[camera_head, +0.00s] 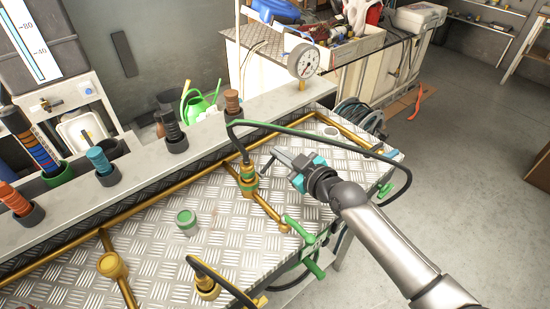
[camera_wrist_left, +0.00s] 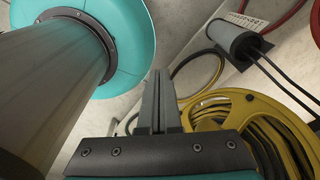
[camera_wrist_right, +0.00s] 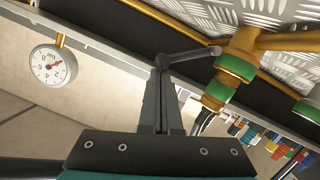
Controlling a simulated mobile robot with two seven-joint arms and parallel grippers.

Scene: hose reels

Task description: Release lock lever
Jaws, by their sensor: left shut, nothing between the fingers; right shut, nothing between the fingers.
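A grey lock lever (camera_wrist_right: 190,55) with a rounded end sticks out beside a brass coupling (camera_wrist_right: 226,70) with green bands in the right wrist view. In the head view the lever (camera_head: 266,165) is small and dark, right of the coupling (camera_head: 248,181). My right gripper (camera_head: 277,154) is shut and empty. My left gripper (camera_wrist_left: 160,74) is shut and empty near a yellow hose reel (camera_wrist_left: 250,110), and is not in the head view.
Brass pipes (camera_head: 130,207) run over the tread-plate bench (camera_head: 215,240). A pressure gauge (camera_head: 303,60) stands behind. Green levers (camera_head: 305,230) sit at the front edge. Floor is free at right.

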